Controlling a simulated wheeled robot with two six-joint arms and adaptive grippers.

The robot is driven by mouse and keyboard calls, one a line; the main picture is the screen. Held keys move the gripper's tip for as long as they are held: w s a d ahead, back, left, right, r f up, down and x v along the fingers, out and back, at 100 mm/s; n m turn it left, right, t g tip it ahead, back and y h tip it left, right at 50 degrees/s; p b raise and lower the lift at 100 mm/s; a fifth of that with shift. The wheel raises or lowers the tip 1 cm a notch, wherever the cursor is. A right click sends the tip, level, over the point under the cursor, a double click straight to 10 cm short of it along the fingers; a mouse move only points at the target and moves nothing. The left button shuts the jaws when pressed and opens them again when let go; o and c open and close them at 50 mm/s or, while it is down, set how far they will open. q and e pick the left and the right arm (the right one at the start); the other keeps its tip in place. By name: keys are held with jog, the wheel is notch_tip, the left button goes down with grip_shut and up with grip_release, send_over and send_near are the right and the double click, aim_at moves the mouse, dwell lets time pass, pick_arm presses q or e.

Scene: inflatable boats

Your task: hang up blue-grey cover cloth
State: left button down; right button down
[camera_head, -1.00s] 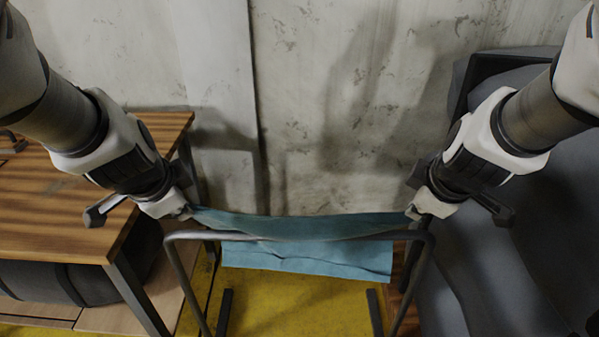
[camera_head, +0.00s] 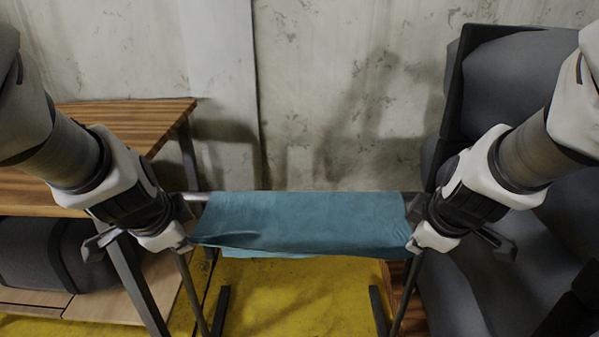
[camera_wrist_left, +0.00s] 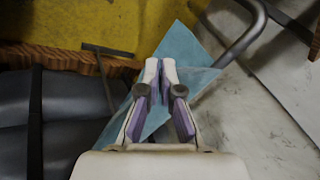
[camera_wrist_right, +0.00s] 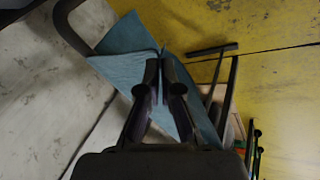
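The blue-grey cover cloth (camera_head: 305,222) lies over the top bar of a metal rack (camera_head: 203,197), its near edge stretched between my two grippers. My left gripper (camera_head: 186,247) holds the cloth's near left corner; in the left wrist view its fingers (camera_wrist_left: 161,66) are closed on the cloth (camera_wrist_left: 184,48). My right gripper (camera_head: 414,247) is at the near right corner; in the right wrist view its dark fingers (camera_wrist_right: 161,62) are together with the cloth (camera_wrist_right: 128,48) pinched between them. The cloth hides most of the bar and whatever hangs behind it.
A wooden table (camera_head: 120,112) with a dark rolled bundle (camera_head: 45,255) beneath stands at left. Large dark grey cushioned shapes (camera_head: 520,95) fill the right side. A worn wall (camera_head: 330,80) is close behind the rack. The yellow floor (camera_head: 290,295) below is open.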

pick_arm(q)
jog(key=shift+f, duration=0.15)
pick_arm(e)
jog(key=shift+f, duration=0.15)
pick_arm(q)
jog(key=c, duration=1.1)
grip_release()
pick_arm(e)
jog(key=c, duration=1.1)
grip_release()
